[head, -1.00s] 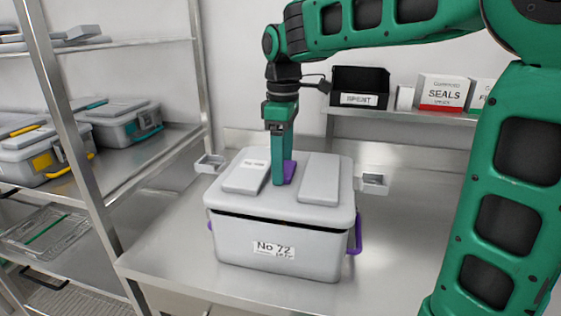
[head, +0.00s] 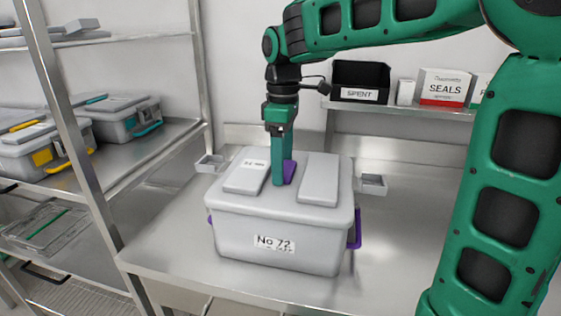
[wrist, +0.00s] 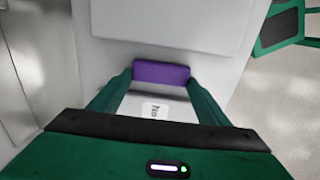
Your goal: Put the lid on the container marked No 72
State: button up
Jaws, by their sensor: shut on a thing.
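The grey container marked No 72 (head: 275,246) stands on the steel bench, with purple handles at its sides. The grey lid (head: 281,208) with two raised pads lies over its top, and no dark gap shows between lid and container at the front. My gripper (head: 281,182) points straight down at the lid's middle, shut on the purple lid grip (head: 289,172). In the wrist view the purple lid grip (wrist: 161,72) sits between my two fingertips. The container's far side is hidden.
Small metal trays (head: 209,164) flank the container on the bench (head: 165,225). A black SPENT bin (head: 360,82) and a SEALS box (head: 444,88) stand on the back shelf. A rack at the left holds other lidded containers (head: 124,118).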

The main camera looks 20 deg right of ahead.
jog(key=shift+f, duration=0.7)
dwell(0.9)
dwell(0.3)
jog(key=o, duration=2)
jog(key=shift+f, duration=0.1)
jog(key=shift+r, duration=3.55)
